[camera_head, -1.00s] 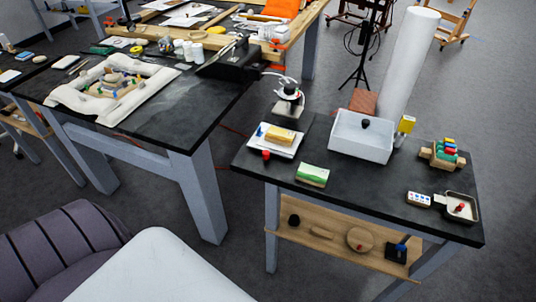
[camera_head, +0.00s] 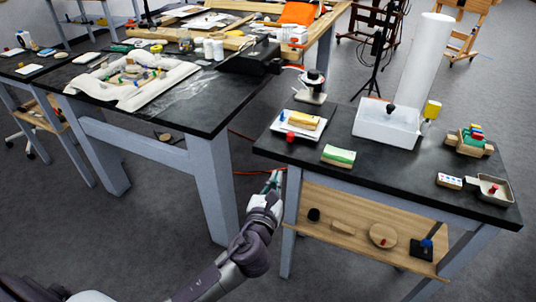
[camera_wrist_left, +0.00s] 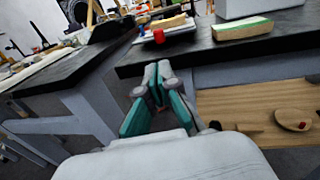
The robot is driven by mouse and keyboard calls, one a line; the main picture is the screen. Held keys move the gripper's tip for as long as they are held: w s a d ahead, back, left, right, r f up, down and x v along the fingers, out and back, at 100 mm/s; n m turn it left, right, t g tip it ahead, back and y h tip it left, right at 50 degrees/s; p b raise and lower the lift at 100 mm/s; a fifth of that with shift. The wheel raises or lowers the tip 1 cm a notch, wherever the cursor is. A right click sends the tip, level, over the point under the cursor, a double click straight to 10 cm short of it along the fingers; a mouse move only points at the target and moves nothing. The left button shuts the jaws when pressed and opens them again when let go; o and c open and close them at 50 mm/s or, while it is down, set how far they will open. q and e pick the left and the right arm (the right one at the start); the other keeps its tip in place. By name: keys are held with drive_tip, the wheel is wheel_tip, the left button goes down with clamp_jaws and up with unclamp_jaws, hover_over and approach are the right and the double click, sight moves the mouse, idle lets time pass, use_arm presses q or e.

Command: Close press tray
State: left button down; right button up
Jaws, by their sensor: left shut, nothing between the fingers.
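My left gripper (camera_head: 274,182) is in the gap between the two dark tables, beside the near left leg of the right table and below its top. Its green and grey fingers (camera_wrist_left: 158,72) are shut and empty in the left wrist view. A white tray (camera_head: 283,131) with a yellowish block and a red knob (camera_head: 290,137) lies on the right table's left corner, beyond the gripper and apart from it. The red knob (camera_wrist_left: 159,36) also shows just past the fingertips in the left wrist view. I cannot tell which object is the press tray. My right gripper is out of view.
The right table (camera_head: 400,175) also holds a green-topped block (camera_head: 338,156), a white box (camera_head: 385,132) and small items. A wooden shelf (camera_head: 350,225) with several objects lies beneath. The left table (camera_head: 200,105) carries a framed piece. Floor between the tables is mostly clear.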

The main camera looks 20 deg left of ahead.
sight(291, 139)
use_arm(q)
drive_tip(key=w, duration=0.4)
drive_tip(key=w+a, duration=0.1)
drive_tip(key=w, duration=0.9)
drive_tip(key=shift+a+r, duration=0.3)
drive_tip(key=shift+a, duration=0.05)
drive_tip(key=shift+w, duration=0.1)
drive_tip(key=w+b, duration=0.1)
drive_tip(key=w, duration=0.2)
drive_tip(key=shift+w+d, duration=0.1)
drive_tip(key=shift+w, duration=0.2)
drive_tip(key=shift+s, duration=0.1)
